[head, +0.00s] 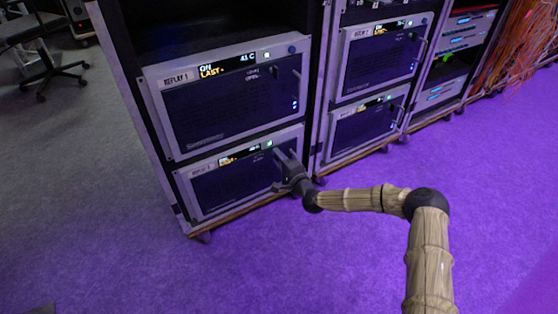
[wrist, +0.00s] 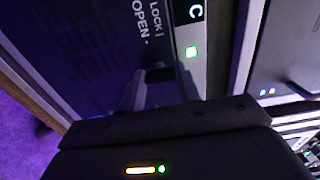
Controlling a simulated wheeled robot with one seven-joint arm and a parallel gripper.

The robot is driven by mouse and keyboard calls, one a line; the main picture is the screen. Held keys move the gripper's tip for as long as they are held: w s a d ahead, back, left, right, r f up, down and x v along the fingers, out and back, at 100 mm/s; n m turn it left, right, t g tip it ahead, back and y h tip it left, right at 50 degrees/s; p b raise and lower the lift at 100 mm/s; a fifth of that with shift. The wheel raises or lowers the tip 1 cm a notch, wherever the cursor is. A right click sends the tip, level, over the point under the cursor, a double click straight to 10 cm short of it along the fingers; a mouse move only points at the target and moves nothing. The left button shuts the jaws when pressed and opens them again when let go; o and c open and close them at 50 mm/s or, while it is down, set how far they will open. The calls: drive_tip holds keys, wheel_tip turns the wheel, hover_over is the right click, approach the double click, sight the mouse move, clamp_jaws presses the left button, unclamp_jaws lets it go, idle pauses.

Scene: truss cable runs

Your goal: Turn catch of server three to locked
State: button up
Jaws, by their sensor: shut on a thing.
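The lower server (head: 232,187) in the left rack has a dark front, a small lit display and a green light; its label is too small to read. My gripper (head: 285,157) is at the upper right of its front. In the wrist view, my gripper's two fingers (wrist: 160,88) straddle the spot beside the printed words LOCK (wrist: 157,76) and OPEN (wrist: 139,22). The gripper is shut on the catch, which is mostly hidden between the fingers, so its angle cannot be told.
Another server (head: 230,105), labelled REPLAY 1, sits directly above. A second rack with two servers (head: 365,125) stands to the right. An office chair (head: 45,45) is at the far left. The purple-lit carpet (head: 150,280) in front is clear.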

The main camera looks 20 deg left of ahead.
idle(0.5)
drive_tip(key=o, duration=1)
drive_tip(key=shift+p+v, duration=3.6)
drive_tip(key=shift+v, duration=5.15)
